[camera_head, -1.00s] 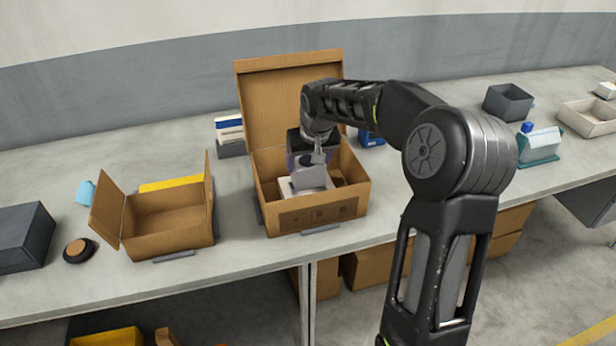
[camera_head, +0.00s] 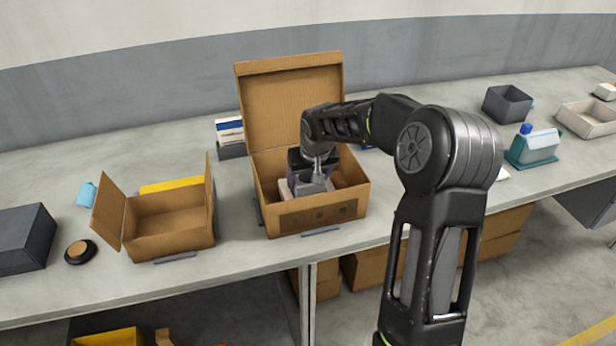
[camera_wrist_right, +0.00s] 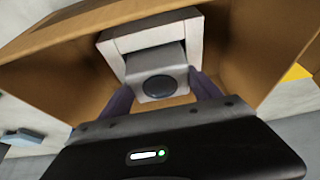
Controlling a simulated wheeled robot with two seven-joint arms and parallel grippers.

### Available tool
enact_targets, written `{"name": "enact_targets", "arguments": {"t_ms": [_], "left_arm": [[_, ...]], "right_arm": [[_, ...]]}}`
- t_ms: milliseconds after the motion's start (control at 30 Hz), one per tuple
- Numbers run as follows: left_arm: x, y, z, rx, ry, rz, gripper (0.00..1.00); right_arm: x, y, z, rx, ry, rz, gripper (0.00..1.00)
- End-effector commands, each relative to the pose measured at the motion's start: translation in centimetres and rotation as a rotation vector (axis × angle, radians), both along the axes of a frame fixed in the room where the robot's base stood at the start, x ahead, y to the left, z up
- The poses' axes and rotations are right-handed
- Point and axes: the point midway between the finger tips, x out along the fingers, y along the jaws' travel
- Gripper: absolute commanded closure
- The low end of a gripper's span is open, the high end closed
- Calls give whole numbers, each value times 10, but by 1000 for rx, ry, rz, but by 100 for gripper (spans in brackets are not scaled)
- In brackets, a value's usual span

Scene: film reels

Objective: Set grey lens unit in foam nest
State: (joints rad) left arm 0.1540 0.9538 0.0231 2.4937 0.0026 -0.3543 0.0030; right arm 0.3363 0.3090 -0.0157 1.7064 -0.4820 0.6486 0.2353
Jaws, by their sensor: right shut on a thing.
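The grey lens unit (camera_head: 312,186) is between the fingers of my right gripper (camera_head: 309,168), inside the open cardboard box (camera_head: 318,215). In the right wrist view the lens unit (camera_wrist_right: 165,72) shows a dark round lens, with the purple fingers of my right gripper (camera_wrist_right: 163,88) shut on its sides. The pale foam nest (camera_wrist_right: 195,30), a square block with a recess, lies in the box just beyond the unit. The unit overlaps the nest's opening in this view; whether it touches the nest I cannot tell. In the head view the nest (camera_head: 284,188) is mostly hidden. My left gripper is not in view.
The box's raised lid (camera_head: 290,105) stands behind the gripper, and its walls surround it. A smaller open box (camera_head: 170,225) stands to the left. A dark box (camera_head: 22,238) and a round black item (camera_head: 80,251) lie farther left. Bench is clear at the front right.

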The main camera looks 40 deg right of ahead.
Motion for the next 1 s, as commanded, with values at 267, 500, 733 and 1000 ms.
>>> {"name": "enact_targets", "arguments": {"t_ms": [267,500,733,1000], "left_arm": [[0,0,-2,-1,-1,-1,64],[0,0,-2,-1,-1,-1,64],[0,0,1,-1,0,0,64],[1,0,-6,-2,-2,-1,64]], "right_arm": [[0,0,-2,0,0,0,17],[0,0,-2,0,0,0,6],[0,0,1,0,0,0,6],[-11,4,31,-1,-5,-1,6]]}}
